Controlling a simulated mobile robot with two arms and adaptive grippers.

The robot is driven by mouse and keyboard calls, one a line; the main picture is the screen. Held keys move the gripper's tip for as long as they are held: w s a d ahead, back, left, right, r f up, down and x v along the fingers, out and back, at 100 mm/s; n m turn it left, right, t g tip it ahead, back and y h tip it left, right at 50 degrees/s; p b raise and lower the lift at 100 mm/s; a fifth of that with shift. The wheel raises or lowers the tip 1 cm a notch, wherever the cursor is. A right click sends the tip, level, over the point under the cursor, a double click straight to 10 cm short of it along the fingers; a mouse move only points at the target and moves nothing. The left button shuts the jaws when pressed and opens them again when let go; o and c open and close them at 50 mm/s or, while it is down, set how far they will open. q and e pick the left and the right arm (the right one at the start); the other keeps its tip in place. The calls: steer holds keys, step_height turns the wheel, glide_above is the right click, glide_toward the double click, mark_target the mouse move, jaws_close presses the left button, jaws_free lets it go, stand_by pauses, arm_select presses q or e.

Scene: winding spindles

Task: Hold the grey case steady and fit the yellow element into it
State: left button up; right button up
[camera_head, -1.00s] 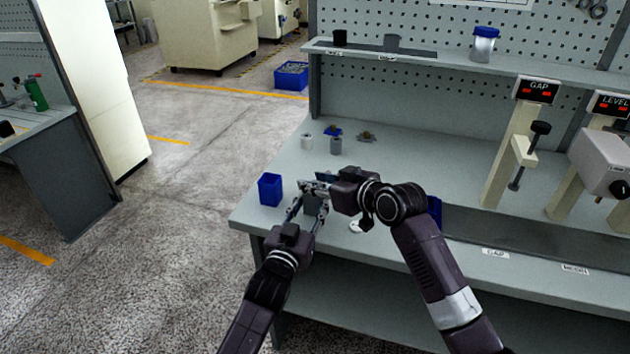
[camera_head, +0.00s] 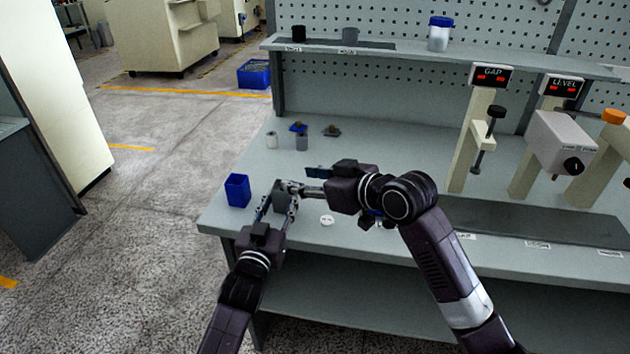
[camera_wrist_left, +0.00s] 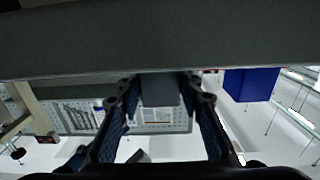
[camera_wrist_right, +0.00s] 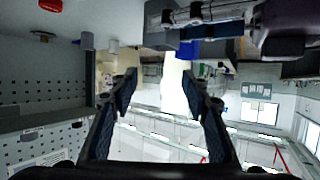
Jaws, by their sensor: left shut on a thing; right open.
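My left gripper (camera_head: 276,192) is shut on the grey case (camera_head: 281,201) near the front left edge of the bench. The case also shows between the fingers in the left wrist view (camera_wrist_left: 160,88). My right gripper (camera_head: 300,181) reaches in from the right, close to the case. In the right wrist view its fingers (camera_wrist_right: 158,88) are apart with nothing between them, and the case (camera_wrist_right: 160,36) and left gripper are at the top. I cannot make out a clearly yellow element in any view. A small brownish piece (camera_head: 332,131) lies on the bench further back.
A blue bin (camera_head: 237,190) stands at the bench's left edge. Grey (camera_head: 302,142) and white (camera_head: 271,140) cylinders and a blue piece (camera_head: 298,127) stand behind the grippers. A white disc (camera_head: 327,220) lies in front. The GAP stand (camera_head: 471,145) is to the right.

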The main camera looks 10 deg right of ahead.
steer(key=shift+v, duration=2)
arm_select(q)
steer(key=o, duration=1.2)
